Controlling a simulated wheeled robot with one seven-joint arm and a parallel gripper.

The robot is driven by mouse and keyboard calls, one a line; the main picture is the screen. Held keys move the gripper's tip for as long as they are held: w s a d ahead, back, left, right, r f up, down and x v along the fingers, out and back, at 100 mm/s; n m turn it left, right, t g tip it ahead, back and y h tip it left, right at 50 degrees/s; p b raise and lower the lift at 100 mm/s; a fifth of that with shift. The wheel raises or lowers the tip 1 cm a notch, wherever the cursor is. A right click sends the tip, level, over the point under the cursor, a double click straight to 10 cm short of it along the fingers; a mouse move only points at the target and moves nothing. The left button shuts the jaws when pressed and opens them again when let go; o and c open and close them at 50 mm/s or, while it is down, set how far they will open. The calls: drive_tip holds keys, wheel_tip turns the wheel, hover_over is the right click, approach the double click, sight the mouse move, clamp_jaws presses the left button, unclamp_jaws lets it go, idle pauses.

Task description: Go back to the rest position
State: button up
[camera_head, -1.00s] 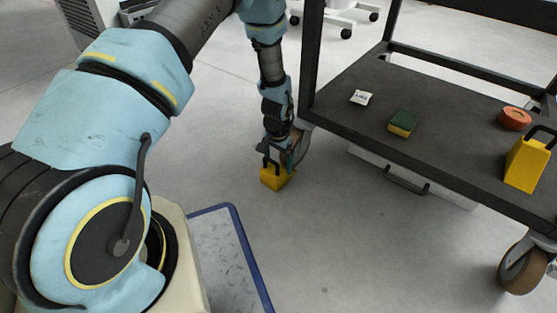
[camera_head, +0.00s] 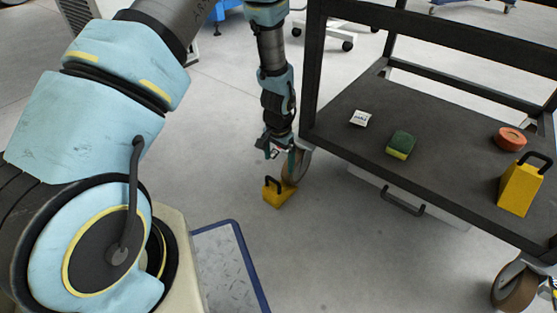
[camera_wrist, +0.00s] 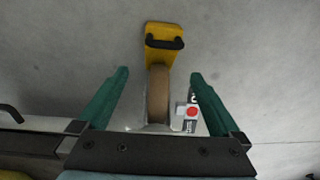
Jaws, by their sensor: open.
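My gripper (camera_head: 279,153) is open and empty, pointing down beside the cart's near left corner. A yellow wedge-shaped block with a black handle (camera_head: 280,195) stands on the floor just below my gripper, apart from it. In the wrist view the yellow block (camera_wrist: 159,58) lies beyond the green fingertips of my gripper (camera_wrist: 158,75), with the brown caster wheel (camera_wrist: 157,95) between the fingers in the picture. The wheel hides part of the block there.
The black cart (camera_head: 345,135) stands close at the right of my gripper. Its shelf holds a small white packet (camera_head: 359,118), a green and yellow sponge (camera_head: 400,145), an orange ring-shaped roll (camera_head: 510,138) and a second yellow block (camera_head: 519,190).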

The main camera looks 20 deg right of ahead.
drive_tip(key=w+a+r+n+p, duration=0.2)
drive_tip(key=a+r+n, duration=0.1)
drive_tip(key=a+r, duration=0.6)
drive_tip(key=w+a+r+n+p, duration=0.25)
drive_tip(key=a+r, duration=0.35)
drive_tip(key=r, duration=0.5)
drive_tip(key=s+a+r+n+t+p, duration=0.1)
drive_tip(key=s+a+r+n, duration=0.25)
drive_tip(key=a+r, duration=0.4)
drive_tip(key=s+a+r+n+p, duration=0.2)
drive_tip(key=s+a+r, duration=0.2)
drive_tip(key=a+r, duration=0.35)
wheel_tip(320, 180, up, 38)
drive_tip(key=a+p, duration=0.1)
drive_tip(key=p, duration=3.6)
drive_tip(key=shift+s+f, duration=0.15)
drive_tip(key=shift+s, duration=0.15)
